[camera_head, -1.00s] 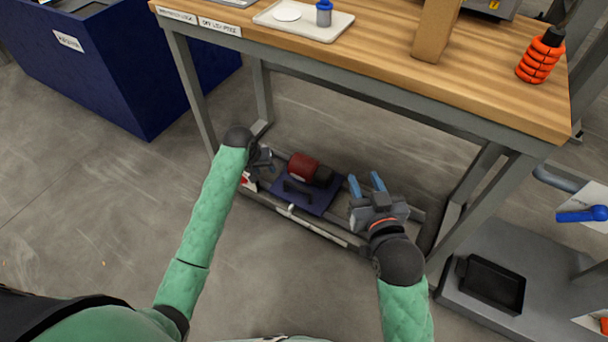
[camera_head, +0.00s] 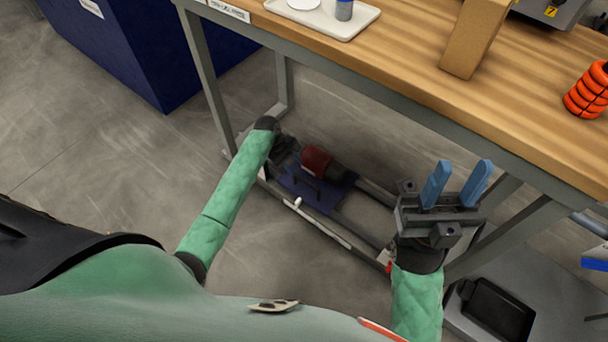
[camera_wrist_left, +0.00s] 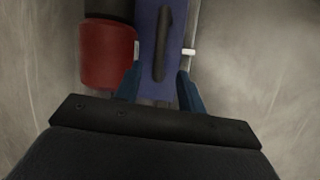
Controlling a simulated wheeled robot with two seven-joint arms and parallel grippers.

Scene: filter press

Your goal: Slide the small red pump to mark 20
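The small red pump (camera_head: 317,160), with a dark cylinder at its right end, sits on a blue plate (camera_head: 325,200) on grey rails under the workbench. A dark bar handle stands on the plate. In the left wrist view the red pump (camera_wrist_left: 108,57) lies left of the blue plate (camera_wrist_left: 150,12) and its dark handle (camera_wrist_left: 162,45). My left gripper (camera_head: 287,150) is at the plate's left end; its blue fingers (camera_wrist_left: 158,88) are apart, with the handle's near end in line with the gap. Contact cannot be told. My right gripper (camera_head: 456,184) is open and empty, fingers up. Mark 20 is not readable.
A light strip (camera_head: 325,225) with a white piece (camera_head: 297,203) runs along the front rail. The wooden benchtop (camera_head: 400,60) overhangs the rails, with a grey leg (camera_head: 207,80) at left. A black tray (camera_head: 497,308) lies at lower right.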

